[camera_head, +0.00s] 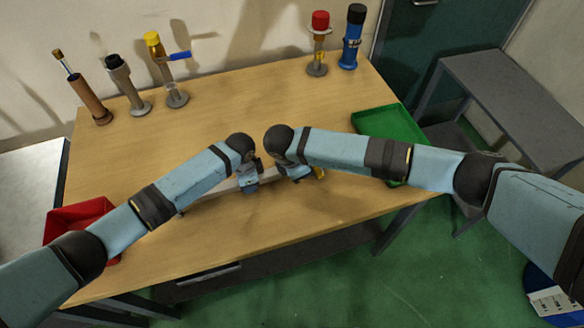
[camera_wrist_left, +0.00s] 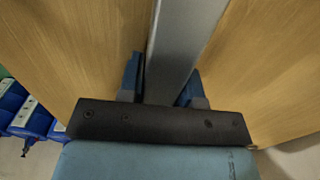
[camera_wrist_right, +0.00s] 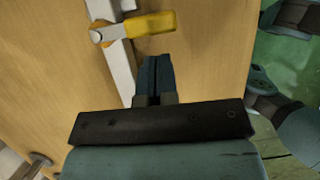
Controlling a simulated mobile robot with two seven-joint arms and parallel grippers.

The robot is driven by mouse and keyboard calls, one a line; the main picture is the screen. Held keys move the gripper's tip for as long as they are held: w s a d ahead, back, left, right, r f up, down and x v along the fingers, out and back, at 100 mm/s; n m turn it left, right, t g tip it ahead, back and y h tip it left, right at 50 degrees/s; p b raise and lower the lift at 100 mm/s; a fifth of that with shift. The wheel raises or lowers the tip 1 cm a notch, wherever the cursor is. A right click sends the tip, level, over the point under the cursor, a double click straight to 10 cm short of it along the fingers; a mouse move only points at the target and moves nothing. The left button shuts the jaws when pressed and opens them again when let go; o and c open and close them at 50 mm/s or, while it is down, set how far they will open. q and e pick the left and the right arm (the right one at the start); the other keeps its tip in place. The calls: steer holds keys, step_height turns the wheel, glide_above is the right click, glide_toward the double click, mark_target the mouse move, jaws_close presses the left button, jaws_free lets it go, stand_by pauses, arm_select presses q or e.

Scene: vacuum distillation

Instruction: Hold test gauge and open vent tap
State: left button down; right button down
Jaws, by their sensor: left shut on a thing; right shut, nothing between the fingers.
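A long pale-grey bar-shaped body, apparently the test gauge (camera_head: 217,192), lies along the table's front part; its ends are partly hidden by my arms. My left gripper (camera_head: 250,184) is shut on it; in the left wrist view the grey body (camera_wrist_left: 182,40) runs between the blue fingers. A yellow lever, apparently the vent tap (camera_wrist_right: 148,25), sits on the grey body in the right wrist view and points crosswise to it; a bit of yellow shows in the head view (camera_head: 319,173). My right gripper (camera_wrist_right: 157,65) is shut and empty, just below the lever, apparently apart from it.
A green tray (camera_head: 392,122) lies at the table's right and a red tray (camera_head: 75,216) at its left. Several upright devices stand along the back, including one with a yellow top (camera_head: 152,39) and a red-topped one (camera_head: 320,20). The table's middle (camera_head: 235,105) is clear.

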mark_target(321, 172)
steer(key=shift+w+d, duration=0.15)
steer(key=shift+d, duration=0.55)
steer(key=shift+d+n+t, duration=0.5)
steer(key=shift+d+n, duration=0.3)
steer(key=shift+n, duration=0.5)
steer(key=shift+d+n+t+y, duration=0.35)
steer(key=shift+d+n, duration=0.3)
steer(key=shift+n, duration=0.45)
steer(key=w+d+n+t+y, duration=0.1)
steer(key=w+d+n+y, duration=0.3)
steer(key=n, duration=0.9)
steer(key=shift+w+d+y, duration=0.15)
steer(key=shift+d+y, duration=0.15)
steer(key=shift+y, duration=0.05)
steer(key=shift+a, duration=0.2)
